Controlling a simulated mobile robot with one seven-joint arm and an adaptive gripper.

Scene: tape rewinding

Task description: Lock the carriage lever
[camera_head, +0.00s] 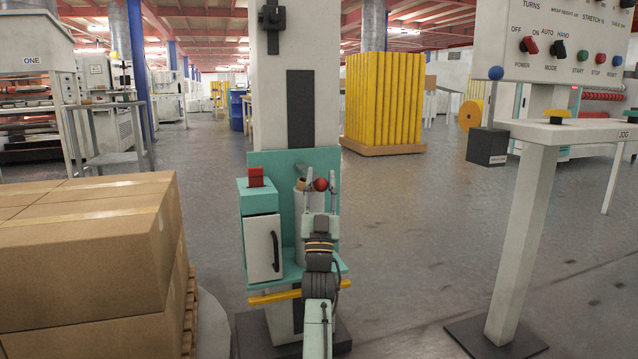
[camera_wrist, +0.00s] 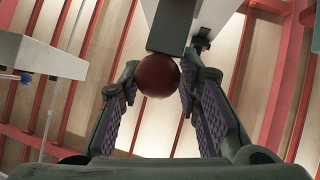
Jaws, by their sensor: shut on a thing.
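The teal carriage (camera_head: 290,158) sits on a pale upright mast (camera_head: 265,110). A red ball knob (camera_head: 321,184) shows at its right side and also in the wrist view (camera_wrist: 158,76), under a grey block-like part (camera_wrist: 168,25). My gripper (camera_head: 320,187) reaches up from below, with a finger on each side of the knob. In the wrist view my gripper (camera_wrist: 160,85) is shut on the knob. The lever's shaft is hidden. A second red part (camera_head: 256,177) stands on top of the teal box at the carriage's left. A pale roll (camera_head: 299,228) is partly hidden behind my arm.
A white door with a dark handle (camera_head: 263,247) is on the carriage's left. A yellow bar (camera_head: 275,296) runs below. Stacked cartons (camera_head: 85,250) stand at left. A control panel (camera_head: 565,40) and a blue-knobbed lever (camera_head: 495,73) are at right. The floor between is clear.

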